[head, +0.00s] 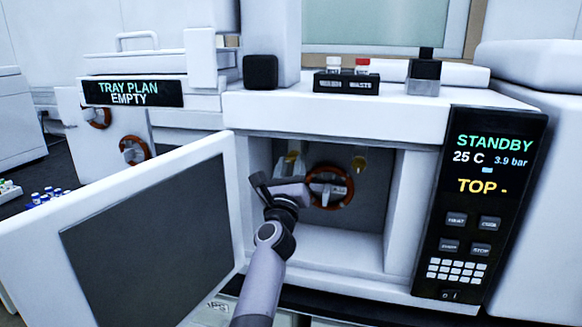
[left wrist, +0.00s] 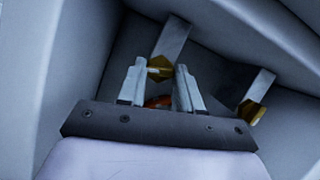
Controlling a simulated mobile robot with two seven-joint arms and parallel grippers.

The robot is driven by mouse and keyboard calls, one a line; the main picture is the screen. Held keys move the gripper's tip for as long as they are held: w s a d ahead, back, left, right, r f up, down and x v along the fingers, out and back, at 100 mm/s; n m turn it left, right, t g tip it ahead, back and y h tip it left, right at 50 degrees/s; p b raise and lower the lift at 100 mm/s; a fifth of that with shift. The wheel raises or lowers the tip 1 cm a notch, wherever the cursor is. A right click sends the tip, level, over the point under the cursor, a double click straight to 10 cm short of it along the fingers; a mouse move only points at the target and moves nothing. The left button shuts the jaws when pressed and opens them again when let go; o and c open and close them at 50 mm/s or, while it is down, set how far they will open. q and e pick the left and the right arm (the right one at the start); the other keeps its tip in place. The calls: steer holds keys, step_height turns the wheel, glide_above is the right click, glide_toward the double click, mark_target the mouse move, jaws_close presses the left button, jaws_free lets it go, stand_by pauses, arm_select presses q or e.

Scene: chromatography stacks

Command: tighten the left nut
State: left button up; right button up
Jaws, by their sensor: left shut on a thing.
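The left nut (left wrist: 162,68) is brass-coloured and sits at the end of a grey fitting in the oven's upper inside. My left gripper (left wrist: 157,80) has one finger on each side of it and is shut on it. In the head view my left gripper (head: 291,170) reaches into the open oven and mostly hides this nut. The right nut (head: 358,163) is also brass-coloured and hangs free to the right; it also shows in the left wrist view (left wrist: 252,110). A ring-shaped orange-brown coil (head: 345,200) stands behind and between them. My right gripper is not in view.
The white oven door (head: 235,200) stands open at the left. The control panel (head: 485,210) at the right reads STANDBY, 25 C. A dark vial rack (head: 346,85) sits on top. The oven's lower inside is clear.

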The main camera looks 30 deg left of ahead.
arm_select(q)
steer(key=m+h, duration=0.1)
steer(key=m, duration=0.1)
steer(key=m+h+p, duration=0.1)
steer(key=m, duration=0.1)
steer(key=shift+a+m+t+h, duration=0.15)
steer(key=shift+m+t+h, duration=0.15)
steer(key=shift+m+t, duration=0.1)
steer(key=o, duration=1)
steer(key=shift+o, duration=0.2)
steer(key=shift+s, duration=0.1)
steer(key=v, duration=0.7)
